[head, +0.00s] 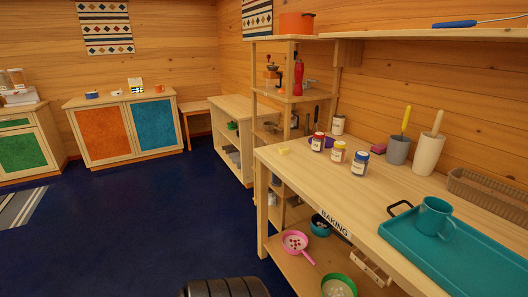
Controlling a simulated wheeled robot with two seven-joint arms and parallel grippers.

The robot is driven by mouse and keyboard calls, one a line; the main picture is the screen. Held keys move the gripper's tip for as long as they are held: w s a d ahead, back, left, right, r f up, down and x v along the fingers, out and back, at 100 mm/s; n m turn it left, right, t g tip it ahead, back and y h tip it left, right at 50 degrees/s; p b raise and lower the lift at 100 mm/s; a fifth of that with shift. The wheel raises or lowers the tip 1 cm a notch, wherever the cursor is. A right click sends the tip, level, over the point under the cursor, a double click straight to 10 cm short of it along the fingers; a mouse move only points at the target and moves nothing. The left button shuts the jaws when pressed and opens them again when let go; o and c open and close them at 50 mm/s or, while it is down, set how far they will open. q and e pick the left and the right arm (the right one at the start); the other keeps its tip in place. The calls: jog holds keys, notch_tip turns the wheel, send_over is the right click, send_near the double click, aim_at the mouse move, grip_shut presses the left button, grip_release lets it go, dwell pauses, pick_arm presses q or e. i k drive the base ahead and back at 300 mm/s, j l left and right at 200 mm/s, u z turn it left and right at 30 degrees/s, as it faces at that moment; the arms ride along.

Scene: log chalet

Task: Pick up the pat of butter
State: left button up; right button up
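A small pale yellow block, which looks like the pat of butter (284,151), lies on the wooden worktop (290,170) near its far left corner. It is left of several small jars and stands clear of them. Neither of my grippers shows in the head view, so I cannot see whether they are open or shut.
Near the butter stand jars (337,152), a grey cup (398,150) and a white holder (428,154). A teal tray (415,255) with a teal mug (434,218) fills the near worktop. Pans (295,241) sit on the shelf below. Blue floor (130,215) is open at left.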

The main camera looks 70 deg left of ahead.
aim_at(283, 151)
jog(key=u, duration=2.15)
jog(key=i+j+z, duration=0.1)
jog(key=z, duration=0.35)
jog(key=i+j+z, duration=0.1)
jog(key=j+z, duration=0.15)
jog(key=z, duration=0.25)
jog(key=j+z, duration=0.25)
jog(key=z, duration=0.2)
jog(key=j+z, duration=0.25)
jog(key=z, duration=0.2)
